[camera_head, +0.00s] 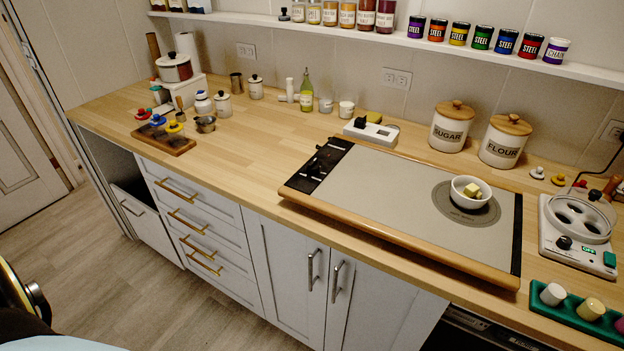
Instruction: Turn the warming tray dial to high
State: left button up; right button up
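The warming tray (390,192) is a wide, flat grey plate with a wooden front edge, lying on the wooden counter. A black control strip (312,180) runs along its left end. A dark dial (323,156) seems to sit on this strip. It is black on black, so its pointer and setting cannot be read. A white bowl (459,192) with yellow cubes stands on a dark round spot at the tray's right. Neither of my grippers is in view.
A white device with a black knob (370,133) stands behind the tray. Sugar (451,132) and flour (502,147) canisters stand at the back right. A white appliance (572,240) and a green holder (575,310) are to the right.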

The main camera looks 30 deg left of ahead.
aim_at(313, 169)
jog(key=u, duration=0.95)
jog(key=i, duration=0.25)
jog(key=z, duration=0.15)
